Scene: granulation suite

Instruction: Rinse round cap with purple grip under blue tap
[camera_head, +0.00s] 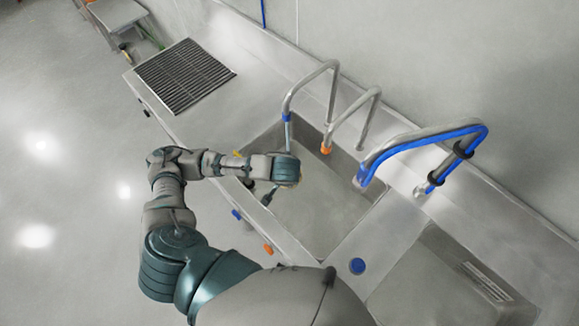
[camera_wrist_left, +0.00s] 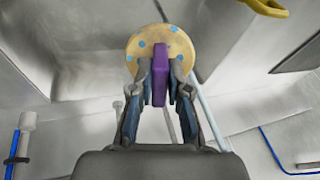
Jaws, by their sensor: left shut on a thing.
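The round cap (camera_wrist_left: 147,41) is tan with pale blue spots and has a purple grip (camera_wrist_left: 160,77). My left gripper (camera_wrist_left: 160,68) is shut on the purple grip, with a finger on each side. In the head view my left gripper (camera_head: 269,194) points down over the left sink basin; I cannot make out the cap there. A steel tap with a blue collar (camera_head: 286,117) stands behind my wrist, and a thin pale blue stream (camera_head: 289,135) drops from it. A pale streak passes right of the cap in the wrist view; I cannot tell whether it touches. My right gripper is not in view.
A tap with an orange tip (camera_head: 326,149) and a larger blue-sleeved tap (camera_head: 425,138) stand to the right. The left basin (camera_head: 325,205) has bare floor. A second basin (camera_head: 440,285) is at the lower right. A dark drain grate (camera_head: 185,75) is at the upper left.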

